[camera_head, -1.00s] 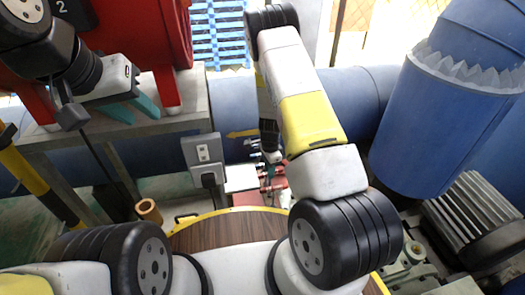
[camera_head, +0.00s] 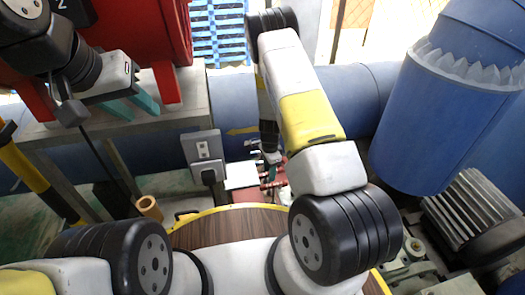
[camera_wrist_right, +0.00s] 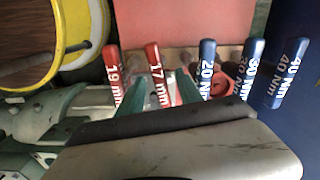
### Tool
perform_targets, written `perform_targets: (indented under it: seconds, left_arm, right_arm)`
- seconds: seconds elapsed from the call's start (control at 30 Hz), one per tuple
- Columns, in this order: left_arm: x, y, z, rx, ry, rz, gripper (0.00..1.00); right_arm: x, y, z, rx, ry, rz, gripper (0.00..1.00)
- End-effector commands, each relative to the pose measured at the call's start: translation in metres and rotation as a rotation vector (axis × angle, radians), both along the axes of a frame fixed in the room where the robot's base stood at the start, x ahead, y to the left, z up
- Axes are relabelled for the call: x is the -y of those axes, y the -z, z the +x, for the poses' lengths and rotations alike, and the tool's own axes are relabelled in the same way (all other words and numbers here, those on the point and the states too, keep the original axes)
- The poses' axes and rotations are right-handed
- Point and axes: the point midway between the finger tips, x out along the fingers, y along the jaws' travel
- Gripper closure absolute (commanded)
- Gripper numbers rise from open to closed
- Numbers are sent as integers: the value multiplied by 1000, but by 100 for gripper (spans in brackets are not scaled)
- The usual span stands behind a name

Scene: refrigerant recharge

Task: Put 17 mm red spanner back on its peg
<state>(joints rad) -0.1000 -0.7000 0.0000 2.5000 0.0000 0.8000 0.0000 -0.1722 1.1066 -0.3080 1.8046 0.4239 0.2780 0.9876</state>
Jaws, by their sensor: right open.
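The 17 mm red spanner (camera_wrist_right: 157,72) shows in the right wrist view, its labelled red handle in a row with other tool handles. My right gripper (camera_wrist_right: 160,92) is open, with one teal finger on each side of this handle. Whether the fingers touch it, and whether it sits on its peg, I cannot tell; the lower part is hidden by my gripper. In the head view my right gripper (camera_head: 271,160) is small and partly hidden, by the red tool area. My left gripper (camera_head: 132,107) is open and empty at the upper left.
The 19 mm red spanner (camera_wrist_right: 112,68) is close on the left. Blue 20 Nm (camera_wrist_right: 207,65), 30 Nm (camera_wrist_right: 250,65) and 40 Nm (camera_wrist_right: 288,75) handles stand on the right. A round wooden table (camera_head: 222,229) with yellow rim and a grey socket box (camera_head: 203,146) are nearby.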

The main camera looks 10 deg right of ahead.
Motion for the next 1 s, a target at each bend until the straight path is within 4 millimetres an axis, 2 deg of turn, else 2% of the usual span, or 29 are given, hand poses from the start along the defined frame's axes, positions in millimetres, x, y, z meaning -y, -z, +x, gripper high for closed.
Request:
perform_targets:
  seconds: [0.17, 0.5, 0.83, 0.93, 1.0]
  left_arm:
    - [0, 0, 0, 0, 0, 0, 64]
    - [0, 0, 0, 0, 0, 0, 64]
    - [0, 0, 0, 0, 0, 0, 64]
    - [0, 0, 0, 0, 0, 0, 64]
    - [0, 0, 0, 0, 0, 0, 64]
  right_arm:
    - [0, -11, 1, 1, -1, 0, 58]
    - [0, -66, 1, 2, -1, -1, 58]
    - [-2, -88, 2, 9, -14, 10, 58]
    - [-7, -116, 4, 33, -57, 38, 58]
    - [-13, -147, 4, 60, -113, 69, 58]
